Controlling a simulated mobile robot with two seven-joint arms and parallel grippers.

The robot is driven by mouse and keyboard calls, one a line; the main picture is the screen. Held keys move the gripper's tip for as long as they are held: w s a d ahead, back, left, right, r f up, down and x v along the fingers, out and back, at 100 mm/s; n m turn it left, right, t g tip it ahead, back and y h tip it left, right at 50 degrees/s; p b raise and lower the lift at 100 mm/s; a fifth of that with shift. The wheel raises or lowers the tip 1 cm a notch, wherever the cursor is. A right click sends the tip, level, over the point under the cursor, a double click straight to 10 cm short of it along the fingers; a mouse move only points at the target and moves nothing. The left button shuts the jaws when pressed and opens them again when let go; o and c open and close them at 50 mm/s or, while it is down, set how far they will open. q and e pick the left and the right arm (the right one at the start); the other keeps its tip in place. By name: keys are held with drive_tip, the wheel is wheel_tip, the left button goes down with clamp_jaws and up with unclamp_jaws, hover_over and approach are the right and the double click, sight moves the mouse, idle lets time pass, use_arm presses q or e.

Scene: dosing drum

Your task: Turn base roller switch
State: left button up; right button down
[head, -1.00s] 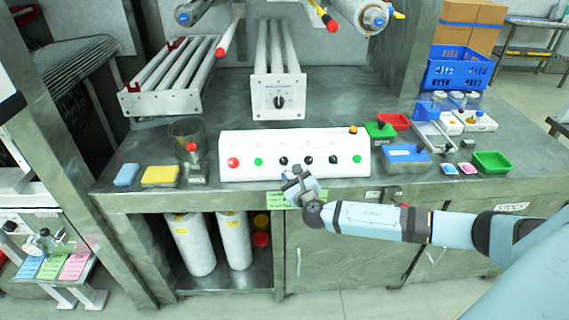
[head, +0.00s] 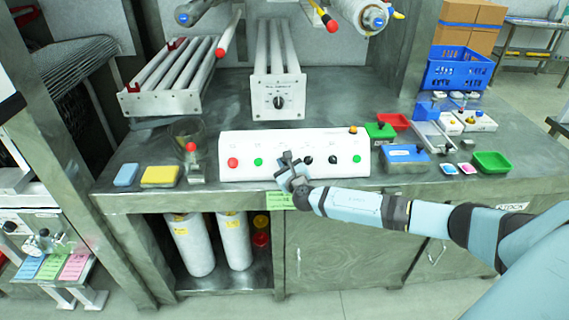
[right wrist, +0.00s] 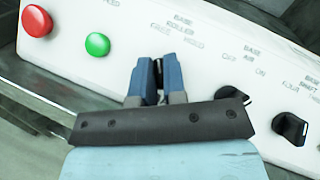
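The white control box (head: 240,144) stands at the front of the steel bench. In the right wrist view the label "BASE ROLLER" is printed just beyond the fingertips of my right gripper (right wrist: 157,72). Part of the black base roller switch (right wrist: 159,68) shows in the narrow gap between the blue fingers. I cannot tell whether they press on it. The switch's pointing direction is hidden. My left gripper is not in view.
A red button (right wrist: 36,20) and a green button (right wrist: 97,44) sit left of the fingers. The "BASE AIR" knob (right wrist: 232,94) and another black knob (right wrist: 290,129) sit close on the right.

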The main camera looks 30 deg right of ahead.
drive_tip(key=shift+f+m+h, duration=0.1)
drive_tip(key=shift+m+h, duration=0.3)
drive_tip(key=m+h+b, duration=0.1)
drive_tip(key=m, duration=0.1)
drive_tip(key=shift+a+f+m, duration=0.1)
drive_tip(key=shift+m, duration=0.2)
drive_tip(key=m+g+h+b, duration=0.1)
drive_tip(key=m+h, duration=0.2)
drive_tip(key=shift+m, duration=0.4)
drive_tip(key=m+g+h, duration=0.1)
drive_tip(key=m+h, duration=0.1)
drive_tip(key=m, duration=0.1)
drive_tip(key=shift+a+m+g, duration=0.1)
drive_tip(key=shift+m+g, duration=0.3)
drive_tip(key=m+g+h, duration=0.2)
drive_tip(key=m, duration=0.2)
drive_tip(key=shift+w+b, duration=0.1)
drive_tip(key=shift+b, duration=0.3)
drive_tip(key=shift+m+g+h, duration=0.4)
drive_tip(key=shift+m+g, duration=0.1)
drive_tip(key=shift+m, duration=0.3)
drive_tip(key=shift+r+m, duration=0.2)
drive_tip(key=shift+m, duration=0.1)
